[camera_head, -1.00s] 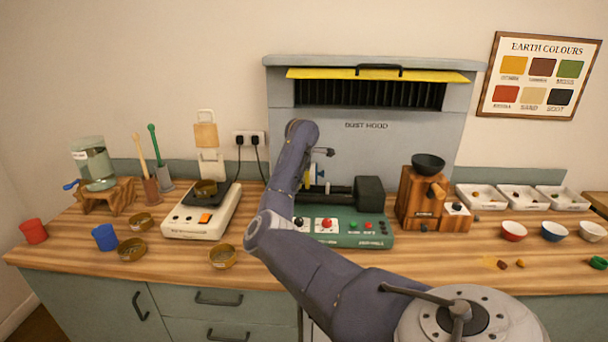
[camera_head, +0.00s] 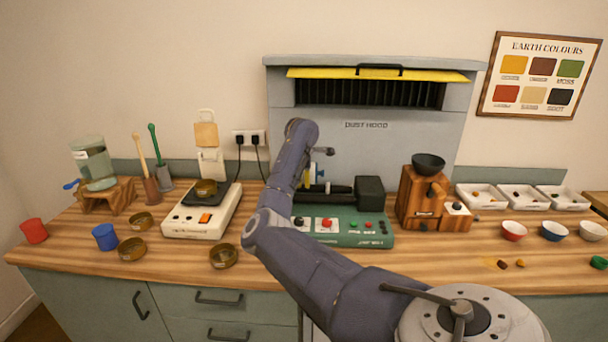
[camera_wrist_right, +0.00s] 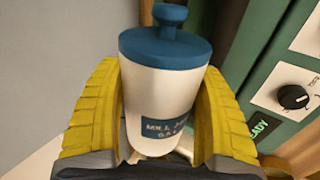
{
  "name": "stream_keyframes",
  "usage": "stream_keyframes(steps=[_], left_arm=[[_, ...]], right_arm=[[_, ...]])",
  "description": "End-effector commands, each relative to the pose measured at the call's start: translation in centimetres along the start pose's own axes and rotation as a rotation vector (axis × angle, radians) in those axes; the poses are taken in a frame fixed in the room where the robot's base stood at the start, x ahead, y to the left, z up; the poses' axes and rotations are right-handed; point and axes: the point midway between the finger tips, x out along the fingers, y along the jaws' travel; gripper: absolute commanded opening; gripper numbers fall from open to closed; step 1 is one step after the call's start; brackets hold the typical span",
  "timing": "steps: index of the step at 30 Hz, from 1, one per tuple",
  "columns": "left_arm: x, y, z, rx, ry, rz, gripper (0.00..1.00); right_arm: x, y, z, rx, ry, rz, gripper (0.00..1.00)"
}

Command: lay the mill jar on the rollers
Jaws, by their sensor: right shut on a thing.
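The mill jar (camera_wrist_right: 160,90) is white with a blue knobbed lid and a dark label. It stands between the two yellow fingers of my right gripper (camera_wrist_right: 155,125), which is shut on its sides. In the head view my right gripper (camera_head: 309,172) is small and partly hidden behind my own arm, above the back left of the green roller machine (camera_head: 352,226). The dark rollers (camera_head: 338,189) lie along the top of this machine, beside a black block. The jar is held above the rollers' left end, mostly hidden there. My left gripper is out of view.
The dust hood (camera_head: 400,140) rises behind the machine. A wooden grinder (camera_head: 418,200) stands to its right and a white scale (camera_head: 203,215) to its left. In the wrist view the machine's green panel (camera_wrist_right: 270,110) is close on the right.

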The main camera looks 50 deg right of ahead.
Motion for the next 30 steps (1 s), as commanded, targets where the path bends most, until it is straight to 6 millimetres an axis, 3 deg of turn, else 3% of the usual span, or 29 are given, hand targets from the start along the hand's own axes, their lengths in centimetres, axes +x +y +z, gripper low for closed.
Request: stream_keyframes(steps=[30], left_arm=[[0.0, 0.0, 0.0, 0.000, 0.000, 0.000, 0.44]], right_arm=[[1.1, -0.6, 0.0, 0.001, 0.000, 0.002, 0.22]])
